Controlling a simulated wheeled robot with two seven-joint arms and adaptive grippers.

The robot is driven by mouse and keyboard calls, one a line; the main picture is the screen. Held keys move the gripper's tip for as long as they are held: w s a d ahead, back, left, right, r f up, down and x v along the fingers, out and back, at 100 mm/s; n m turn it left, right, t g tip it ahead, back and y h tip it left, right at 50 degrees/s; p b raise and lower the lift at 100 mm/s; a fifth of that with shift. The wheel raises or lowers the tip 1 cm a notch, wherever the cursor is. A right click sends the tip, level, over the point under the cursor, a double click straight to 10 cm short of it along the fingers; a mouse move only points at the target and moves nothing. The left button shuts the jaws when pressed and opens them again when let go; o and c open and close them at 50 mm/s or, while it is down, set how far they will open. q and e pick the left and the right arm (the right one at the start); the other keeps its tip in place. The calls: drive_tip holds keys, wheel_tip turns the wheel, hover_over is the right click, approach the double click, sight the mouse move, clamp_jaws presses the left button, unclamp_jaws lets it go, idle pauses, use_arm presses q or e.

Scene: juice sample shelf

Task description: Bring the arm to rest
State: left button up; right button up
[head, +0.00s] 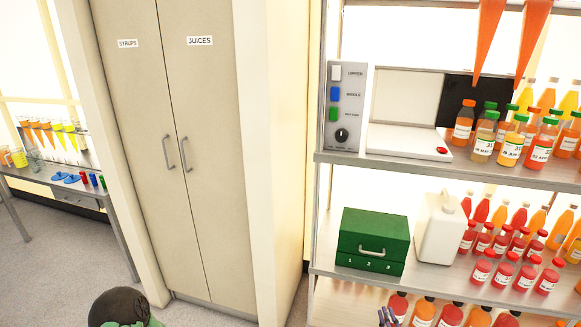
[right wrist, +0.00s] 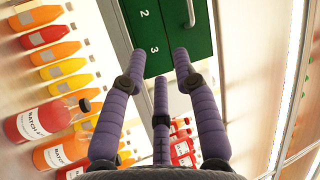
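My right gripper (right wrist: 159,66) has three purple fingers, spread apart with nothing between them. In the right wrist view the green drawer box (right wrist: 150,30), marked 2 and 3, lies beyond the fingertips. In the head view this box (head: 372,233) stands on the middle shelf with its handle facing out. I cannot tell the exact gap between fingers and box.
Juice bottles (head: 512,277) crowd the shelves on the right, near the gripper. A white jug (head: 437,228) stands beside the green box. A control panel (head: 343,106) sits on the upper shelf (head: 385,166). A tall closed cabinet (head: 185,165) and a table (head: 62,183) stand left. The floor between is partly clear.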

drive_tip(key=s+a+f+n+g+p, duration=0.2)
drive_tip(key=s+a+f+g, duration=0.25)
drive_tip(key=a, duration=0.25)
drive_tip(key=s+a+f+n+g+p, duration=0.1)
drive_tip(key=s+a+f+n+g, duration=0.2)
drive_tip(key=a+g, duration=0.35)
drive_tip(key=s+a+r+n+g+p, duration=0.1)
drive_tip(key=s+a+g, duration=0.2)
drive_tip(key=s, duration=0.6)
drive_tip(key=s+a+r+n+g+y, duration=0.1)
drive_tip(key=s+a+n+g, duration=0.1)
drive_tip(key=s, duration=0.8)
drive_tip(key=s+a+r+n+g+p, duration=0.1)
drive_tip(key=s+a+g, duration=0.4)
drive_tip(key=s, duration=0.5)
drive_tip(key=shift+r+n+y+p, duration=0.3)
drive_tip(key=shift+r+y, duration=0.1)
drive_tip(key=shift+d, duration=0.15)
